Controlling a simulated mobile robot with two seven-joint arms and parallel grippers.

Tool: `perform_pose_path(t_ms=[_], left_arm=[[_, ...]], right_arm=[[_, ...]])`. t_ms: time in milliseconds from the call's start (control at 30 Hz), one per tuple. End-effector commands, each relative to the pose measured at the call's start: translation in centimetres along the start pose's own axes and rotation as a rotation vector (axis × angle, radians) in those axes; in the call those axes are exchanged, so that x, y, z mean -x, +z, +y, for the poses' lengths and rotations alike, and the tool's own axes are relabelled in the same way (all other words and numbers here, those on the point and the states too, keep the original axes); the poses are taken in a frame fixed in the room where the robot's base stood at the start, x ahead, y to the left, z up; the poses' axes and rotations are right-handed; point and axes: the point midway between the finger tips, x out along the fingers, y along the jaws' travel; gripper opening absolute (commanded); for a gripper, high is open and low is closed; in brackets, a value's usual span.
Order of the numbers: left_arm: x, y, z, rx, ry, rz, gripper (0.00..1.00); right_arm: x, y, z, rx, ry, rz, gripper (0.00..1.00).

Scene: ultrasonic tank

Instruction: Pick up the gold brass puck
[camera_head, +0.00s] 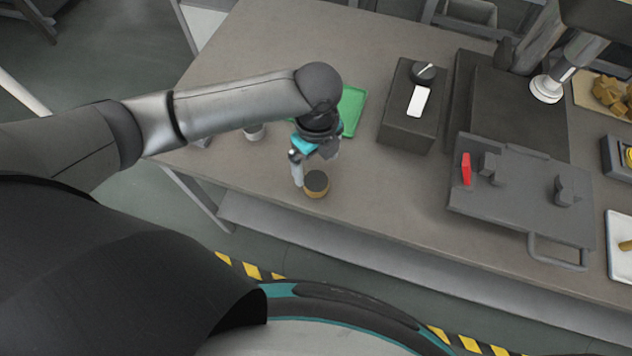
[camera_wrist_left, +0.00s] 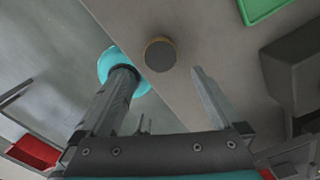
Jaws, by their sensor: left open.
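The gold brass puck (camera_head: 316,184) stands on the grey-brown table near its front edge. It is a short cylinder with a gold side and a dark top. In the left wrist view the puck (camera_wrist_left: 160,54) shows as a dark disc with a thin gold rim. My left gripper (camera_head: 312,168) is just above and behind the puck in the head view, open and empty. In the left wrist view the puck lies ahead, between the lines of the two spread fingers (camera_wrist_left: 163,75). Whether a finger touches it cannot be told. My right gripper is not in view.
A green tray (camera_head: 352,108) lies behind my left gripper, partly hidden. A black box (camera_head: 408,128) with a dial stands right of it. Further right is a grey plate (camera_head: 520,205) with a red piece and a handle. The table between puck and plate is clear.

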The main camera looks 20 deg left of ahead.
Motion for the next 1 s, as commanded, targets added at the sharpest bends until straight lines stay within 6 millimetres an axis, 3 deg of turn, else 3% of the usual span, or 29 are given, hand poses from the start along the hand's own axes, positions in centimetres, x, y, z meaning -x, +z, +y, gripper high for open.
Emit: perform_pose_path(t_ms=[100,367,633,967,1000], left_arm=[[-2.2,0.0,0.0,0.001,0.001,0.0,1.0],[-4.0,0.0,0.0,0.0,-0.001,0.0,1.0],[-7.9,0.3,-0.1,0.0,-0.001,0.0,1.0],[-8.6,0.3,-0.1,-0.001,-0.002,-0.001,1.0],[-8.6,0.3,-0.1,-0.001,-0.002,-0.001,0.97]], right_arm=[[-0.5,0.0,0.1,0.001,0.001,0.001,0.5],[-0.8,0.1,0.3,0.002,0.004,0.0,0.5],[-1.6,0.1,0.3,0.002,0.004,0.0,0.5],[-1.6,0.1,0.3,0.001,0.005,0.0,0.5],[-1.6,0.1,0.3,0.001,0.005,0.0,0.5]])
